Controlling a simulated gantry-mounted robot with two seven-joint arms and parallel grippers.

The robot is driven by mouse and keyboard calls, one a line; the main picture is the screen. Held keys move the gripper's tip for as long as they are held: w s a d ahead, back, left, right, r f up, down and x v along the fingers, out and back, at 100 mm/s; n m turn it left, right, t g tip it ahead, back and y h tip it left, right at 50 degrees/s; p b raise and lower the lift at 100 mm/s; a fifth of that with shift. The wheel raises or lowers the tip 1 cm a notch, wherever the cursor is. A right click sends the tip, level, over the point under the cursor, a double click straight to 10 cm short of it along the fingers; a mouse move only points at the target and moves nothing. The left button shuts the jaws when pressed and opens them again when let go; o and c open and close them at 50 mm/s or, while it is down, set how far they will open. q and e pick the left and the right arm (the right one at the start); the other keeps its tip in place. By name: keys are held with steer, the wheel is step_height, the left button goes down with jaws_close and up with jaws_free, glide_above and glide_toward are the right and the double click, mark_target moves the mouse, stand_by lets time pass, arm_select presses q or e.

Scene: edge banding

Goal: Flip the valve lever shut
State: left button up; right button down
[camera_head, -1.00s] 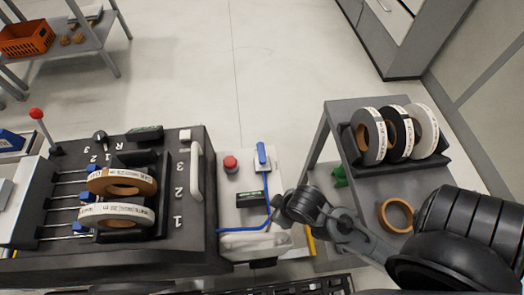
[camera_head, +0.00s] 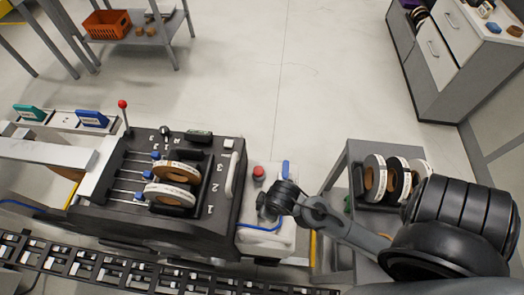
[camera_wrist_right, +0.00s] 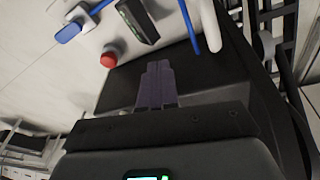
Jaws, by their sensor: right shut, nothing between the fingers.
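The valve lever (camera_head: 286,168) is a blue handle on the white panel (camera_head: 249,240) right of the black machine, beside a red button (camera_head: 258,173). In the right wrist view a blue handle (camera_wrist_right: 101,5) shows at the top left edge, partly cut off. My right gripper (camera_head: 266,206) is over the panel, on the near side of the red button and the lever. Its fingers (camera_wrist_right: 157,85) are shut together and empty, apart from the lever. In the head view the gripper hides part of the panel and the lever's lower end. My left gripper is not in view.
A black display block (camera_wrist_right: 137,21) and a blue hose (camera_wrist_right: 187,20) are close ahead of the fingers. The black machine (camera_head: 110,212) carries tape rolls (camera_head: 170,194) and a white handle (camera_head: 232,175). A grey cart (camera_head: 352,160) with more rolls stands right. Open floor lies behind.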

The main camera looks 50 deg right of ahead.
mark_target(285, 171)
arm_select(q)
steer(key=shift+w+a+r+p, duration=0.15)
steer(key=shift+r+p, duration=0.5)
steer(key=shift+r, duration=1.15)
arm_select(e)
steer(key=w+d+f+n+g, duration=0.1)
steer(key=w+d+f+g, duration=0.2)
steer(key=w+d, duration=0.6)
steer(key=w+d+f+g+h, duration=0.1)
steer(key=w+d+f+g, duration=0.2)
steer(key=w+d, duration=0.6)
steer(key=shift+w+d+f+n+g, duration=0.2)
steer(key=shift+w+d+n+g, duration=0.15)
steer(key=shift+d, duration=1.35)
steer(key=shift+s, duration=0.1)
steer(key=b+x, duration=0.3)
steer(key=x, duration=0.7)
steer(key=shift+s+f, duration=0.15)
steer(key=shift+f, duration=0.15)
steer(key=s, duration=0.1)
steer(key=s+p, duration=0.1)
steer(key=s+d, duration=0.1)
steer(key=shift+d+r, duration=0.1)
steer(key=shift+r, duration=0.25)
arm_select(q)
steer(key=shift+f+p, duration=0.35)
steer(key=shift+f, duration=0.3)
arm_select(e)
steer(key=shift+s+d, duration=0.1)
steer(key=shift+s, duration=0.15)
